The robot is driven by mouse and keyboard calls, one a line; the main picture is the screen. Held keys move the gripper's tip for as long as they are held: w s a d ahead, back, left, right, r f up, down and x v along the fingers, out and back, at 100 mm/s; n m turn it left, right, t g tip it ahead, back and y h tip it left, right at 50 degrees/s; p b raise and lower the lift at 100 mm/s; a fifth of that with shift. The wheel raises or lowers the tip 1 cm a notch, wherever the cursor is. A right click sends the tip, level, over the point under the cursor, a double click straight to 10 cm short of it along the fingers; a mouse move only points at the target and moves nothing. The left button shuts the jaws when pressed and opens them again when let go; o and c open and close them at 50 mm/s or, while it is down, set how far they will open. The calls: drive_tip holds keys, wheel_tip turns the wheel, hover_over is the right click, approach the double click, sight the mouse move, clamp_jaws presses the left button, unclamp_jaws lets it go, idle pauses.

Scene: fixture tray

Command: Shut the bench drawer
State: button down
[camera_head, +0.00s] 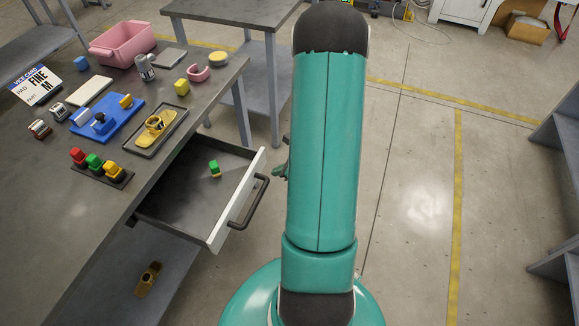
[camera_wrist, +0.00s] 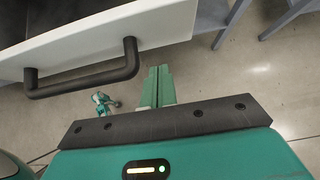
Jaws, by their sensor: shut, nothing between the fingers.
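The bench drawer (camera_head: 235,200) stands open, pulled out from the grey bench. It has a white front and a dark bar handle (camera_head: 250,203). Whether the fingertips touch the front cannot be told. In the head view my arm hides most of the gripper.
The bench top (camera_head: 190,75) carries a pink bin (camera_head: 122,48), a blue fixture (camera_head: 108,122), a tray with a yellow part (camera_head: 157,128) and several coloured blocks. A yellow-brown part (camera_head: 148,279) lies on the lower shelf. Another table (camera_head: 240,12) stands behind. The floor at right is clear.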

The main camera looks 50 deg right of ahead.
sight(260, 169)
drive_tip(key=w, duration=0.1)
drive_tip(key=w+a, duration=0.1)
drive_tip(key=shift+w+r, duration=0.1)
drive_tip(key=shift+w, duration=0.25)
drive_tip(key=shift+w+a, duration=0.2)
drive_tip(key=shift+w, duration=0.3)
drive_tip(key=shift+w, duration=0.1)
drive_tip(key=w+a, duration=0.2)
drive_tip(key=w, duration=0.5)
drive_tip(key=w+a, duration=0.3)
drive_tip(key=w, duration=0.4)
drive_tip(key=w+a, duration=0.2)
drive_tip(key=w, duration=0.5)
drive_tip(key=shift+a, duration=0.3)
drive_tip(key=shift+s, duration=0.1)
drive_tip(key=shift+s+d, duration=0.1)
